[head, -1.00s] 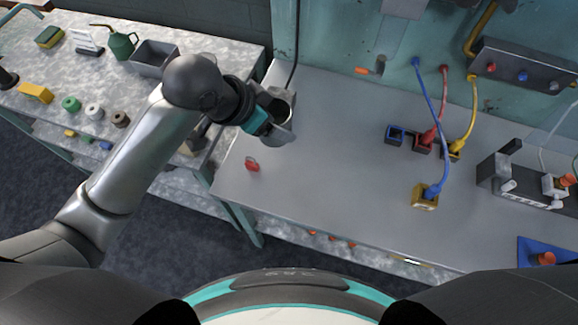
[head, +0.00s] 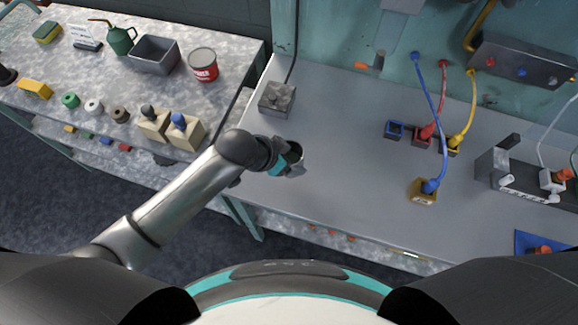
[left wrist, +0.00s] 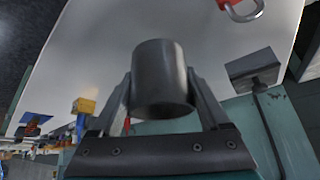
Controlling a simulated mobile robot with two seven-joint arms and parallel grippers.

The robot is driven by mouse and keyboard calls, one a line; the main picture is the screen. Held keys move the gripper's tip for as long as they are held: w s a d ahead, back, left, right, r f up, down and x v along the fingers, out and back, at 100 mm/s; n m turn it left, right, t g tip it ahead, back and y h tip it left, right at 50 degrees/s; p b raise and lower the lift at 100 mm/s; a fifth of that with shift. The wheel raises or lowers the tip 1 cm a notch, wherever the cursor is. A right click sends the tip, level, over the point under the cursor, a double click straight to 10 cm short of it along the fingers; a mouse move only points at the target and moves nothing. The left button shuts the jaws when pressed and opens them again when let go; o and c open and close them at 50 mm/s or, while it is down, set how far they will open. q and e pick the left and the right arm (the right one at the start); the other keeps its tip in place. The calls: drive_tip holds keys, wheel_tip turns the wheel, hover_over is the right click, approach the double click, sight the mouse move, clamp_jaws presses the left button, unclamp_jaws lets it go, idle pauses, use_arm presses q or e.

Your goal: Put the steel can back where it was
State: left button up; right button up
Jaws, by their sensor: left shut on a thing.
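The steel can (head: 297,163) is a dark grey, open-topped cylinder over the left part of the grey workbench (head: 340,195). My left gripper (head: 287,158), with teal on it, is shut on it. In the left wrist view the can (left wrist: 162,75) sits between both fingers of the left gripper (left wrist: 160,92). I cannot tell whether its base touches the bench. My right gripper is not in view.
A grey box (head: 277,98) stands behind the can. Sockets with blue, red and yellow plugs (head: 422,138) stand right. The bench middle is clear.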

use_arm(q)
drive_tip(key=shift+f+b, duration=0.45)
drive_tip(key=shift+f, duration=1.85)
drive_tip(key=shift+f, duration=0.2)
drive_tip(key=o, duration=1.5)
drive_tip(key=shift+r, duration=0.25)
drive_tip(key=p+v, duration=0.2)
drive_tip(key=v, duration=1)
drive_tip(key=shift+p, duration=0.3)
